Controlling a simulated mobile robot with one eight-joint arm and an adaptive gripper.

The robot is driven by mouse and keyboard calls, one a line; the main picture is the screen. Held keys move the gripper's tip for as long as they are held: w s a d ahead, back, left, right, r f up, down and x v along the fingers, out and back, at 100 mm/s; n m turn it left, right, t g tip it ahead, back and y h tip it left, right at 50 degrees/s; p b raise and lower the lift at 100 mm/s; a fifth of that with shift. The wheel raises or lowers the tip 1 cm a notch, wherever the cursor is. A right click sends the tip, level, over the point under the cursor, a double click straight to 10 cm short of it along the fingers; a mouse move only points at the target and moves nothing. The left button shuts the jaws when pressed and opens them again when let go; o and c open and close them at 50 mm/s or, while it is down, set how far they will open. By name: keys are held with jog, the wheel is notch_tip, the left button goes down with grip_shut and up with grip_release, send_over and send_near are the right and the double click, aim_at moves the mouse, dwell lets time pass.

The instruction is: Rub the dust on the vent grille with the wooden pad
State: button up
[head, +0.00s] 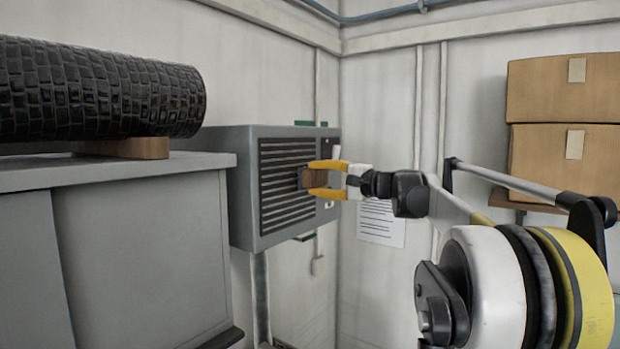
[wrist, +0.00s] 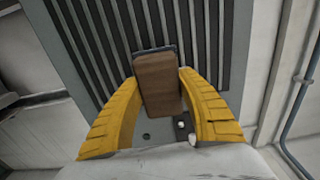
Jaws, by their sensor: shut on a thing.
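The wooden pad (head: 322,175) is brown, with a dark face toward the grille. My gripper (head: 325,178) has yellow fingers shut on its two sides. The vent grille (head: 283,190) has dark slats and sits on the front of a grey wall box (head: 243,190). The pad is at the grille's right part; I cannot tell whether it touches. In the wrist view the pad (wrist: 158,85) stands between both fingers, with the slats (wrist: 205,35) behind it, and hides part of them. I cannot make out dust on the slats.
A grey cabinet (head: 130,240) stands at the left with a black textured roll (head: 95,92) on top, on a wooden block (head: 135,148). Cardboard boxes (head: 560,95) stand on a shelf at the right. A paper sheet (head: 380,223) hangs on the wall right of the grille.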

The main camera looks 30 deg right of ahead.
aim_at(271, 183)
jog(key=shift+w+d, duration=0.25)
jog(key=shift+d, duration=0.35)
jog(key=shift+s+a+b, duration=0.3)
jog(key=shift+s+a, duration=0.6)
jog(key=shift+a, duration=1.55)
jog(key=shift+s+a+b, duration=0.35)
jog(key=shift+s+a, duration=0.55)
jog(key=shift+a, duration=1.6)
jog(key=shift+s+a+b, duration=0.3)
jog(key=shift+s+a, duration=0.6)
jog(key=shift+a, duration=1.55)
jog(key=shift+d, duration=0.1)
jog(key=shift+s+d, duration=0.15)
jog(key=shift+s, duration=0.1)
jog(key=shift+v, duration=2.65)
jog(key=shift+v, duration=1.55)
